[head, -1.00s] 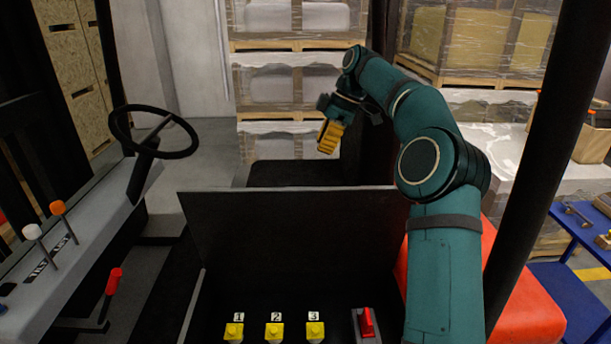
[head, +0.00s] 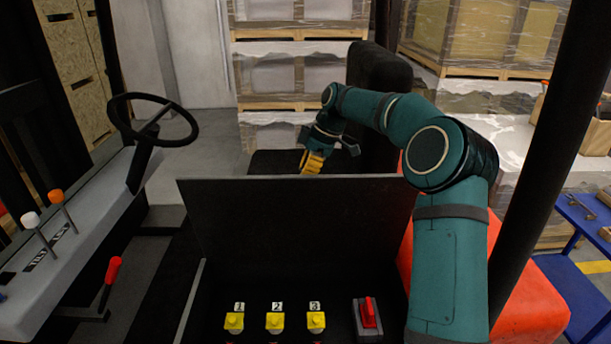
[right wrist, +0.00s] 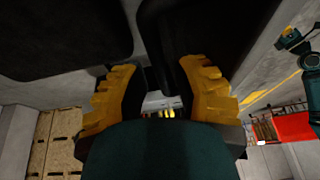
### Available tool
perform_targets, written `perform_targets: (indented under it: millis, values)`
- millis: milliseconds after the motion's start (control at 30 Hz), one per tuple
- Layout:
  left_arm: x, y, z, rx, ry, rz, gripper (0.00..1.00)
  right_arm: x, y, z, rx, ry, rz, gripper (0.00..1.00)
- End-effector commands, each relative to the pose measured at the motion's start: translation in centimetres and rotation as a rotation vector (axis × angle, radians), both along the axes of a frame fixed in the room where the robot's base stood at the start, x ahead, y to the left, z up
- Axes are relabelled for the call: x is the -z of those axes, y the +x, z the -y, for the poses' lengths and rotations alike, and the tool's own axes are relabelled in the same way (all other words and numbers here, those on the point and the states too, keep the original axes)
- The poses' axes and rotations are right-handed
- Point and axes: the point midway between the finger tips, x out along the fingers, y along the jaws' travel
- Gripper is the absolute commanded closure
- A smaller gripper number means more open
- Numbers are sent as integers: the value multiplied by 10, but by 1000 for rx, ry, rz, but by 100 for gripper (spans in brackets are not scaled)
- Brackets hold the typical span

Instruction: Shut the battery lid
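The battery lid (head: 290,225) is a flat black panel standing raised, almost upright, at the back of the battery compartment in the head view. In the compartment in front of it are yellow plugs (head: 275,321) labelled 1, 2 and 3 and a red switch (head: 368,312). My right gripper (head: 312,162) is behind the lid, just above its top edge, with its yellow fingers partly hidden. No contact with the lid can be made out. In the right wrist view its two fingers (right wrist: 160,90) are spread apart with nothing gripped. My left gripper is not in view.
A steering wheel (head: 152,120) and levers stand at the left. A red seat or cover (head: 530,290) and a dark post (head: 540,140) are at the right. A black seat (head: 380,85) is behind my right arm. Wrapped pallets (head: 300,70) fill the background.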

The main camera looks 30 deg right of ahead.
Motion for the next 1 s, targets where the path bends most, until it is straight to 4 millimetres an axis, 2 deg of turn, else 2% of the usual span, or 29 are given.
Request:
perform_targets:
  millis: [167, 467, 533, 567, 1000]
  values:
    - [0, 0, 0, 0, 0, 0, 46, 10, 1, -4, 0, 0, 0, 73]
    - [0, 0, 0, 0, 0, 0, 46, 11, 2, -4, -1, -1, 1, 73]
    - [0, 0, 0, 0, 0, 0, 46, 10, 2, -4, -1, -1, 1, 97]
    - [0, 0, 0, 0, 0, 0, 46, 10, 2, -4, -1, -1, 1, 100]
    - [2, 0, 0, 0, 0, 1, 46, 12, 2, -5, -2, -2, 1, 100]
